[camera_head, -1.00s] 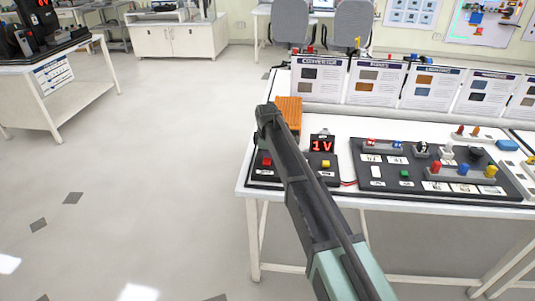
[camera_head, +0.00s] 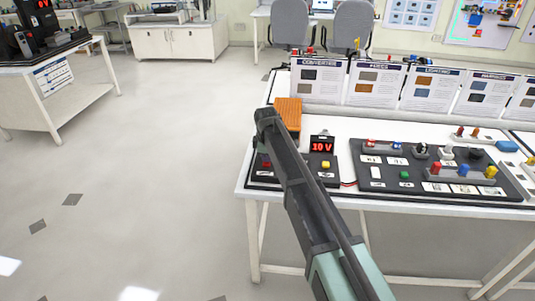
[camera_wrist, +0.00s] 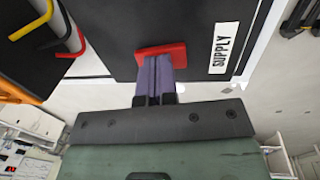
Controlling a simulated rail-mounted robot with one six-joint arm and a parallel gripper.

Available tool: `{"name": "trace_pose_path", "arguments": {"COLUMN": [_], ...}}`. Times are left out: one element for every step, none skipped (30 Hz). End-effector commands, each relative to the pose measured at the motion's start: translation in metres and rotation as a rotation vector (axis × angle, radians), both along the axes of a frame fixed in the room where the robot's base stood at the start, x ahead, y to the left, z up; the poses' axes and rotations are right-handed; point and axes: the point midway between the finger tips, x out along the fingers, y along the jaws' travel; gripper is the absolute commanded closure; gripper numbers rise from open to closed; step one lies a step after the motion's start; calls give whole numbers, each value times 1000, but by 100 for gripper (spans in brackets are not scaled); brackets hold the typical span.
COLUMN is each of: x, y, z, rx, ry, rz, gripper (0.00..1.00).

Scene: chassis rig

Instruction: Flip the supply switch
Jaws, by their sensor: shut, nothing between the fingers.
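The red supply switch (camera_wrist: 162,50) is on a black panel in the wrist view, beside a white label (camera_wrist: 227,47) reading SUPPLY. My gripper (camera_wrist: 158,60) is shut with nothing between its purple fingers. The fingertips are at the red switch and cover its middle; I cannot tell whether they press on it. In the head view only a bit of the red switch (camera_head: 266,164) shows beside my arm, and my gripper is hidden.
A yellow button (camera_head: 326,164) sits right of the switch on the same black unit. An orange block (camera_head: 288,113) stands behind it. A black board (camera_head: 425,172) with coloured terminals lies to the right on the white table (camera_head: 360,128). Cables (camera_wrist: 40,25) show in the wrist view.

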Motion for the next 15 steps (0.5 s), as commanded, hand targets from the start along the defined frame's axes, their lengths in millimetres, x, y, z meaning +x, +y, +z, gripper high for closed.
{"name": "trace_pose_path", "arguments": {"x": [-2, -2, -2, -1, -1, -1, -1, -1, 0, 0, 0, 0, -1, -1, -2], "y": [0, 0, 0, 0, 0, 0, 0, 0, 0, 0, 0, 0, 0, 0, 0], "z": [1, 1, 1, 1, 1, 1, 1, 1, 1, 1, 2, 4, 7, 10, 15], "rx": [0, 0, 0, 0, 0, 0, 0, 1, 1, 1, 1, 1, 1, 1, 1], "ry": [-1, -1, -2, -2, -2, -3, -3, -3, -3, -3, -4, -4, -4, -4, -4], "rz": [0, 0, 0, 0, 0, 0, 0, 0, 0, 0, 0, 0, -1, -1, -1], "gripper": [100, 100, 100, 100, 100, 100, 100, 100, 100, 100, 100, 100, 100, 100, 100]}}
